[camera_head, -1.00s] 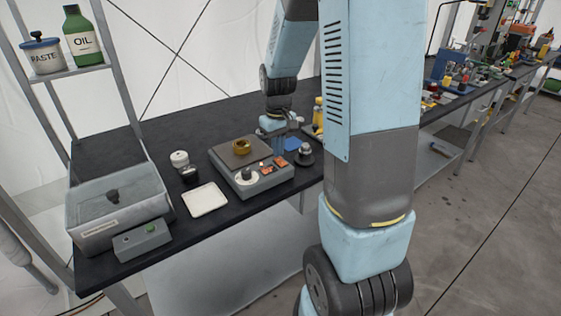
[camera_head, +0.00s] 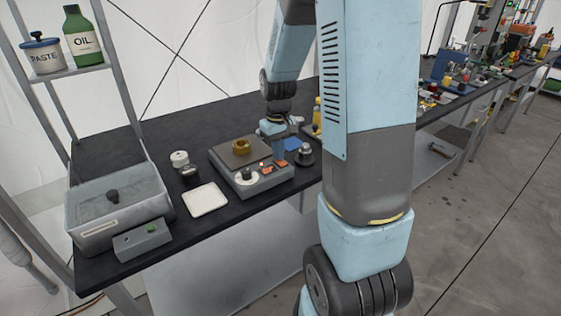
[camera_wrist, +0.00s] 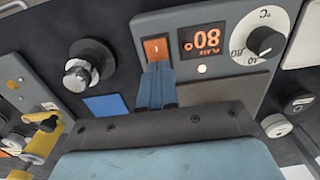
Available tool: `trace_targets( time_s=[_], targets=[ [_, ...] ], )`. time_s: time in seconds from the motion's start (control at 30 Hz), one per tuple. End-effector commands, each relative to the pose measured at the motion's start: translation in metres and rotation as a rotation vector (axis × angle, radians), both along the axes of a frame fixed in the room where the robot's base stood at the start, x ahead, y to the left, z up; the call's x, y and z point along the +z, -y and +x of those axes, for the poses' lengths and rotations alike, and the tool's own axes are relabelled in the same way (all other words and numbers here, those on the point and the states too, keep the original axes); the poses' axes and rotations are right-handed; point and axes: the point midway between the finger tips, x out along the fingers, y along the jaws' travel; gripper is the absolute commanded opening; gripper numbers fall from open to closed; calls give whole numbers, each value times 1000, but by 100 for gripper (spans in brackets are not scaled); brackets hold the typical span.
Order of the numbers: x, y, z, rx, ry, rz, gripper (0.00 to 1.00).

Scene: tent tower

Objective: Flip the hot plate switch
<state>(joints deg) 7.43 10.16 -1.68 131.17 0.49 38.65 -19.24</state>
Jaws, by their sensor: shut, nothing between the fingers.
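The hot plate (camera_head: 223,165) is a grey box with a dark top plate, standing on the black bench.
A brass ring (camera_head: 243,147) sits on the hot plate's top. A dark knobbed object (camera_head: 304,156) stands close to its right; a blue pad (camera_head: 292,144) lies behind that. A white tray (camera_head: 205,200) and a lidded grey bath (camera_head: 118,210) are to the left.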

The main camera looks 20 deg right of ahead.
Motion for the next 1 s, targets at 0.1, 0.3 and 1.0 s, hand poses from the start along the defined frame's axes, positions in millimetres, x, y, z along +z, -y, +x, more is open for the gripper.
trace_targets(
  time_s=[0.1,0.3,1.0],
  targets=[
    [-2,0,0,0,-1,0,0],
    [-1,0,0,0,-1,0,0],
    [44,0,0,0,2,-1,0]
  ],
)
